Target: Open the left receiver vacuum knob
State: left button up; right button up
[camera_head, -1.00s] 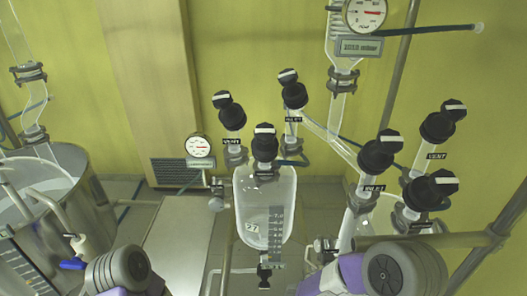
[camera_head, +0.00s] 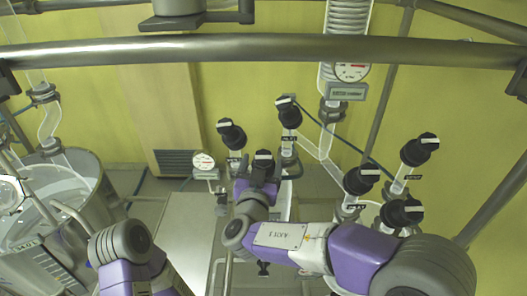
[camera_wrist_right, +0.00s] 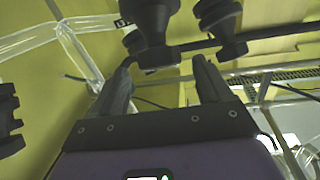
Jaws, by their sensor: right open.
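The left receiver's black knobs with white bars stand in a cluster: a left one (camera_head: 231,134), a back one (camera_head: 288,113) and a front one (camera_head: 263,163). Their labels are too small to read, so I cannot tell which is vacuum. My right gripper (camera_head: 258,184) is just below the front knob, its fingers partly hidden. In the right wrist view the open fingers (camera_wrist_right: 163,78) point up toward a dark knob (camera_wrist_right: 152,30), which is not between them at the tips. Another dark knob (camera_wrist_right: 221,28) is beyond the right finger. My left gripper is out of view.
More black knobs (camera_head: 419,150) stand on the right receiver. A gauge (camera_head: 204,161) is left of the cluster. A grey horizontal rail (camera_head: 300,48) crosses the top of the head view. A metal vessel (camera_head: 85,200) stands at the left.

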aim_at(263, 159)
jog(key=shift+w+d+p, duration=0.15)
jog(key=shift+w+p, duration=0.2)
jog(key=shift+w, duration=0.55)
jog(key=shift+w+d+p, duration=0.1)
jog(key=shift+w+p, duration=0.2)
jog(key=shift+w, duration=0.6)
jog(key=c, duration=1)
